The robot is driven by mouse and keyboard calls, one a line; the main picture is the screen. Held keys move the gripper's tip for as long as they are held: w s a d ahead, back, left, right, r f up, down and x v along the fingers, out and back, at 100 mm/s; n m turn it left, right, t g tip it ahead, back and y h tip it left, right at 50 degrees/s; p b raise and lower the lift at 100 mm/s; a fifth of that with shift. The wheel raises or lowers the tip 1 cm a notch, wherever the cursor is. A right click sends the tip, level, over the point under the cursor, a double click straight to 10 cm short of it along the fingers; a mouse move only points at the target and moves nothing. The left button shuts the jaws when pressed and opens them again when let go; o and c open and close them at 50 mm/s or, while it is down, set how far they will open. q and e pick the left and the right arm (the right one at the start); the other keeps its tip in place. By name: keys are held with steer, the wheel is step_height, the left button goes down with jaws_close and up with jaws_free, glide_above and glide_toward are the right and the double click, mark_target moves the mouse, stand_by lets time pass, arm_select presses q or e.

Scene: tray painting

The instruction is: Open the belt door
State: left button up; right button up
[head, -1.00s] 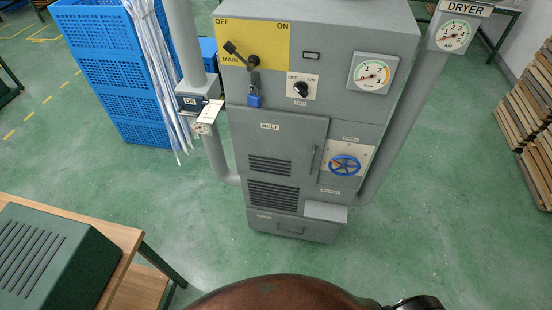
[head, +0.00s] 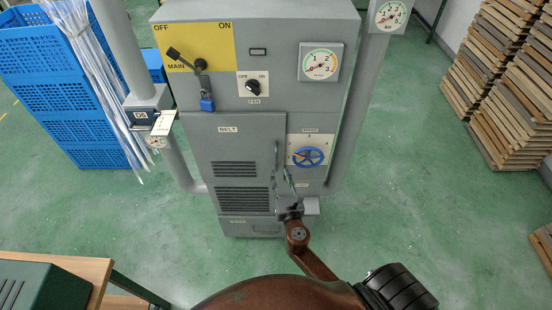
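The belt door (head: 222,150) is a grey panel marked BELT with two sets of louvres on the front of the grey cabinet. It looks shut. Its upright handle (head: 277,152) is on the door's right edge. My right gripper (head: 283,172) is in front of the lower end of the handle, pointing up toward it. Its thin fingers look apart, and I cannot tell whether they touch the handle. My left gripper is not in view.
A blue padlock (head: 207,104) hangs by the main switch (head: 188,60) above the door. A wooden table (head: 80,268) is at the lower left.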

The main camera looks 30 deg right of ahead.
mark_target(277, 159)
steer(key=shift+n+t, duration=0.3)
steer(key=shift+n, duration=0.1)
steer(key=w, duration=0.2)
steer(key=w+d+r, duration=0.1)
steer(key=w, duration=0.2)
steer(key=w+d+r, duration=0.1)
steer(key=w, duration=0.1)
steer(key=shift+w+d+r, duration=0.1)
steer(key=shift+w+d, duration=0.05)
steer(key=shift+d, duration=0.1)
jaws_close()
